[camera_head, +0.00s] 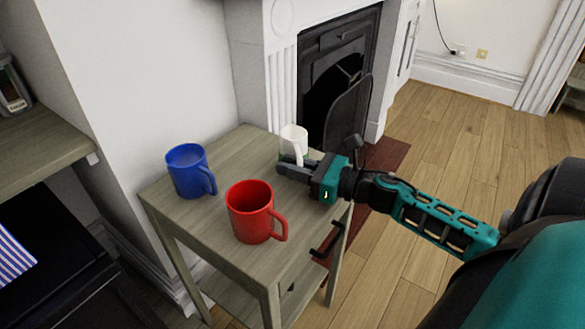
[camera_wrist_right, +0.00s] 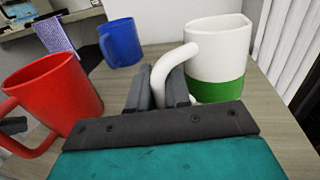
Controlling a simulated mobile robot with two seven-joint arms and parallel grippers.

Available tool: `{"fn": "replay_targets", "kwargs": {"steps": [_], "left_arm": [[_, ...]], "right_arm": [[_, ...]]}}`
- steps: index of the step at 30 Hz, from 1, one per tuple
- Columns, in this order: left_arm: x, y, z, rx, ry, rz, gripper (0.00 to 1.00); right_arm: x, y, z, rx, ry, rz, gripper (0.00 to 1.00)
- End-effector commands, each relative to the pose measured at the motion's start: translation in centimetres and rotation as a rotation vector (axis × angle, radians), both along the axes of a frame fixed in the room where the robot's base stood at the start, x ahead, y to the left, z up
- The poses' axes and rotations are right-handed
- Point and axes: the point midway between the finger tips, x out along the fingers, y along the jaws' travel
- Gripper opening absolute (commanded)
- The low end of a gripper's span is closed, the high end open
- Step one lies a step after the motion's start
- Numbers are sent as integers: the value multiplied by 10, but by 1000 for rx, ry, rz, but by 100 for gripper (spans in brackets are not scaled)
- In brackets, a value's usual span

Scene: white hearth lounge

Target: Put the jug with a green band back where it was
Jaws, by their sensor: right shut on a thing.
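The white jug with a green band (camera_head: 294,140) stands upright at the back right of the small wooden table (camera_head: 225,160). It also shows large in the right wrist view (camera_wrist_right: 218,60), its green band around the lower part. My right gripper (camera_head: 283,166) is shut on the jug's white handle, which rises between the fingers in the right wrist view (camera_wrist_right: 162,88). The jug's base is at the tabletop; I cannot tell whether it touches. My left gripper is not in view.
A blue mug (camera_head: 190,171) stands at the table's back left and a red mug (camera_head: 254,211) near its front. A black fireplace (camera_head: 320,70) is behind the table. Bare tabletop lies between the mugs and jug.

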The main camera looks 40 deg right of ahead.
Motion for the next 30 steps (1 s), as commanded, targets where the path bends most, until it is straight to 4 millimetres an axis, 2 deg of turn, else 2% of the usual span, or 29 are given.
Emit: {"fn": "replay_targets", "kwargs": {"steps": [7, 8, 15, 25, 30], "left_arm": [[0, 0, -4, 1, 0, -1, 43], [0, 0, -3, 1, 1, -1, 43], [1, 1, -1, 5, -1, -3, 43], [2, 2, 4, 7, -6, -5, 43], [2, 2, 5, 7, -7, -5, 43]], "right_arm": [[0, 0, -3, -1, -3, 0, 0], [0, 0, -2, 0, -1, 0, 20], [0, 0, -2, 0, 0, 0, 42], [0, 0, 3, -1, 0, 0, 43], [-19, -9, 0, 0, 4, -2, 43]]}}
